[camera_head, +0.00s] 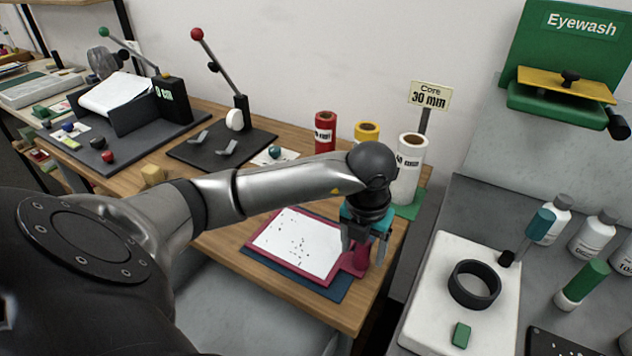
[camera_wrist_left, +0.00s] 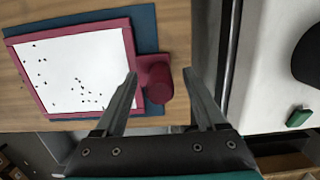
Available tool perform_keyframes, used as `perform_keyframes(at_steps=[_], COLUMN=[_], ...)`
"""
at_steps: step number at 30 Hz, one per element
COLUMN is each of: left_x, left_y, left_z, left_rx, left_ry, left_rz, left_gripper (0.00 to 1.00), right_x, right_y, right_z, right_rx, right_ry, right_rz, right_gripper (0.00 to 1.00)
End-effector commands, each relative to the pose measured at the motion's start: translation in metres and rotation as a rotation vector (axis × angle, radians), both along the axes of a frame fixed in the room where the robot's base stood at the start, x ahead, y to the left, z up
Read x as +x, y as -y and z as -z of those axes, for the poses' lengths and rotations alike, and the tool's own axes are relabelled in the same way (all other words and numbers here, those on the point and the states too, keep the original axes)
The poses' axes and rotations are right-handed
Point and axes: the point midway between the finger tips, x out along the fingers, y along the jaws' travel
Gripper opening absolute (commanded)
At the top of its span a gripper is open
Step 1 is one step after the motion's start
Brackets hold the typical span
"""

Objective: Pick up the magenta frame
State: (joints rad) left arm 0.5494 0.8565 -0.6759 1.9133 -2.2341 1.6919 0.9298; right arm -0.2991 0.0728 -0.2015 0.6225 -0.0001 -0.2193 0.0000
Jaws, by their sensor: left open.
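The magenta frame (camera_head: 256,239) lies flat on a dark blue mat (camera_head: 323,292) near the front right corner of the wooden table. It holds a white sheet with small dark specks. A magenta knob (camera_head: 361,262) stands on a tab at its right side. My left gripper (camera_head: 364,250) is open above the knob end of the frame. In the left wrist view the frame (camera_wrist_left: 130,50) is on the left, and its knob (camera_wrist_left: 159,91) shows between the open fingers (camera_wrist_left: 160,88), nearer the left one. Contact cannot be told. My right gripper is not in view.
Red, yellow and white rolls (camera_head: 409,170) stand behind the gripper, by a "Core 30 mm" sign (camera_head: 430,94). Right of a gap is a grey bench with a white board (camera_head: 431,320), a black ring (camera_head: 474,284) and bottles. A lever press (camera_head: 222,147) stands at the back left.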

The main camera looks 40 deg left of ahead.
Motion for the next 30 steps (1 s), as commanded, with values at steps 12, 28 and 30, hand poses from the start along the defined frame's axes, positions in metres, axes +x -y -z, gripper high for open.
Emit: perform_keyframes(at_steps=[12,28,30], left_x=[0.0,0.0001,0.0001], left_y=[0.0,-0.0001,-0.0001], left_z=[-0.0006,-0.0009,-0.0009], left_rx=[0.0,0.0,0.0], left_ry=[0.0,0.0,0.0], left_rz=[0.0,-0.001,-0.001], left_gripper=[0.42,0.0,0.0], right_x=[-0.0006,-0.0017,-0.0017], right_y=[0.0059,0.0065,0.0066], right_z=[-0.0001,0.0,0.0], right_rx=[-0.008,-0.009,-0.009], right_ry=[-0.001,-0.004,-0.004], right_rz=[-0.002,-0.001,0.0], right_gripper=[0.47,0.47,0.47])
